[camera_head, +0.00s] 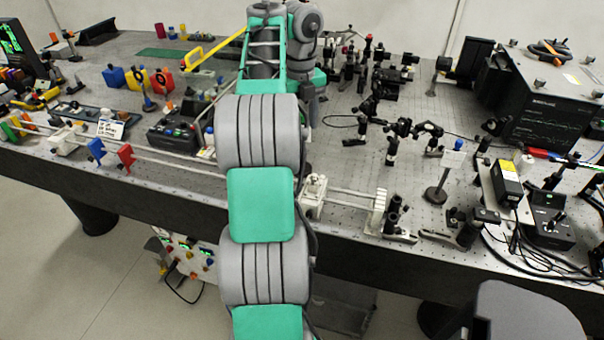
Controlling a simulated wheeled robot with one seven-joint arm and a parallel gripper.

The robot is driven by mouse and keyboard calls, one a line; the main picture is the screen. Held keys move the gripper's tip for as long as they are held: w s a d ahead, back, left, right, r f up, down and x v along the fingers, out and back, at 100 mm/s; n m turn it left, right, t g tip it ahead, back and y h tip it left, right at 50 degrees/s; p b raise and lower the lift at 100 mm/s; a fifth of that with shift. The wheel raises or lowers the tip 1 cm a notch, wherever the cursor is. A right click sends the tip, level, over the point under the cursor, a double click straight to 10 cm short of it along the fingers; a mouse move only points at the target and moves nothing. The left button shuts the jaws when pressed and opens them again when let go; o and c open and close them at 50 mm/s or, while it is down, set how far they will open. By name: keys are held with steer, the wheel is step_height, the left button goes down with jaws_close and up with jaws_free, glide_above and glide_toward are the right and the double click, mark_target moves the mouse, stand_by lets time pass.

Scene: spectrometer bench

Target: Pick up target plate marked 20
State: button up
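I cannot make out a plate marked 20 in the head view. Another white card (110,129) with several lines of small text is at the left. My grey and green arm reaches up the middle of the view and over the bench. My gripper cannot be made out; the arm hides what lies behind it, so whether it is open or shut does not show.
The perforated bench (345,158) is crowded with optical mounts. A long rail (180,164) runs along its front edge. A large black instrument (543,105) stands at the right. Red (163,81) and blue (113,76) blocks stand at the left. Loose cables lie at the front right.

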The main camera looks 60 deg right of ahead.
steer(key=shift+f+b, duration=0.3)
steer(key=shift+f, duration=0.65)
steer(key=shift+r, duration=0.2)
steer(key=shift+c, duration=0.3)
jaws_close()
